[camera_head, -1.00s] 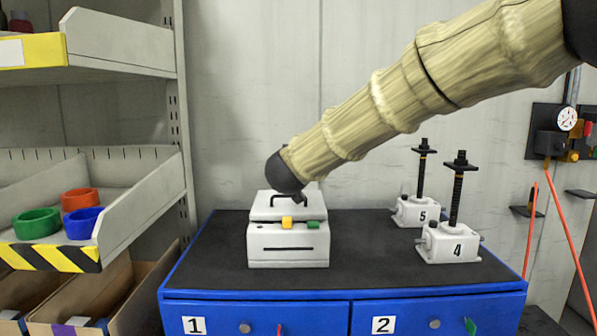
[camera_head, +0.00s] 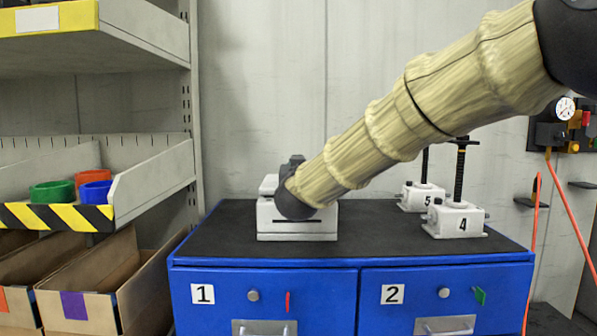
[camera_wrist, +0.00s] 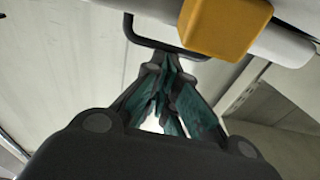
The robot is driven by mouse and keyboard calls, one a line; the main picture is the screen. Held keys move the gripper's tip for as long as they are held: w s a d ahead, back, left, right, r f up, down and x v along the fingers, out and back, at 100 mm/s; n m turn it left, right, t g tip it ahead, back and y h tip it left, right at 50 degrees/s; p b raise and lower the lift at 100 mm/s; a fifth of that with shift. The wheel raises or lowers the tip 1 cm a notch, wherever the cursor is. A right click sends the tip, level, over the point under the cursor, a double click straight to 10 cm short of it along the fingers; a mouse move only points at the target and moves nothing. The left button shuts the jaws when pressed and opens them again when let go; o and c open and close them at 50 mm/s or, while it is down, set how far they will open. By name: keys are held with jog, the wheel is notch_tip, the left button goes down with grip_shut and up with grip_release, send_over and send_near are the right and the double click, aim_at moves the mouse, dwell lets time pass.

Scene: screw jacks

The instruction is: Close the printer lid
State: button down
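The white printer (camera_head: 300,230) stands at the left of the black top of the blue cabinet. My arm's dark end covers much of its front and top. A pale part of its upper section (camera_head: 268,184) shows left of my arm; the lid's angle cannot be told. My gripper (camera_wrist: 165,65) has its fingers drawn together, pointing up in the wrist view. Its tips are close to a black handle bar (camera_wrist: 165,46); whether they touch it is unclear. A yellow block (camera_wrist: 225,22) on the printer is just beyond, at upper right. The green block is hidden in the head view.
Two white screw jacks, 4 (camera_head: 456,220) and 5 (camera_head: 420,197), stand at the right of the blue cabinet (camera_head: 345,275). A shelf (camera_head: 150,185) with coloured rings is at left, with cardboard boxes (camera_head: 85,290) below. The worktop between printer and jacks is clear.

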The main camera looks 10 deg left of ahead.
jog(key=shift+f+b, duration=0.3)
jog(key=shift+f, duration=0.25)
jog(key=shift+s+d+t, duration=0.1)
jog(key=shift+d+t, duration=0.05)
jog(key=shift+t, duration=0.15)
jog(key=shift+r, duration=0.15)
